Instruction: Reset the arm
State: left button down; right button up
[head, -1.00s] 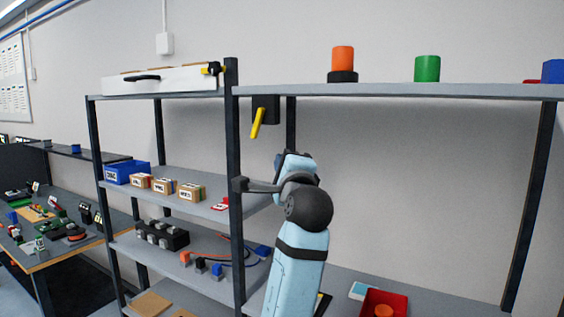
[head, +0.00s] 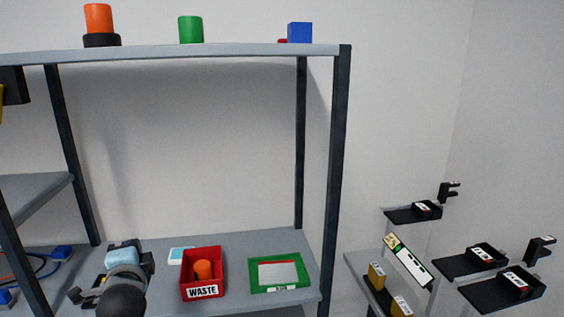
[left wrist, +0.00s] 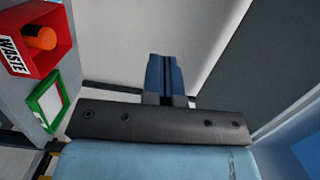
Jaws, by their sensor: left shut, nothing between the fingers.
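My left gripper (left wrist: 165,72) shows in the left wrist view, with its two blue fingers pressed together and nothing between them. It points toward a plain grey-white wall and touches nothing there. In the head view part of my arm (head: 122,285) rises at the bottom left, in front of the lower shelf; its fingertips cannot be made out there. My right gripper is not in view.
A red WASTE bin (head: 203,291) holding an orange cylinder (head: 203,269) and a green-framed tray (head: 303,286) stand on the lower shelf, right of my arm. Shelf posts (head: 341,170) are obstacles. Black wall holders (head: 470,262) are at the right.

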pick_arm(q)
jog(key=s+d+f+n+g+h+p, duration=0.1)
jog(key=s+d+f+h, duration=0.2)
jog(key=f, duration=0.4)
jog(key=s+d+f+n+g+h, duration=0.1)
jog(key=s+d+f+h, duration=0.15)
jog(key=s+f, duration=0.4)
jog(key=s+d+f+n+g+h+p, duration=0.15)
jog(key=d+f, duration=0.25)
jog(key=f, duration=0.5)
jog(key=s+d+f+n+g+h, duration=0.1)
jog(key=s+d+f+n, duration=0.1)
jog(key=s+f, duration=0.3)
jog(key=s+d+f+n+g+h, duration=0.1)
jog(key=s+d+f+n+h, duration=0.1)
jog(key=s, duration=1)
notch_tip(320, 180, down, 4)
jog(key=shift+d+r+n+h, duration=0.15)
jog(key=shift+d+n+h, duration=0.15)
jog(key=shift+d+n, duration=0.6)
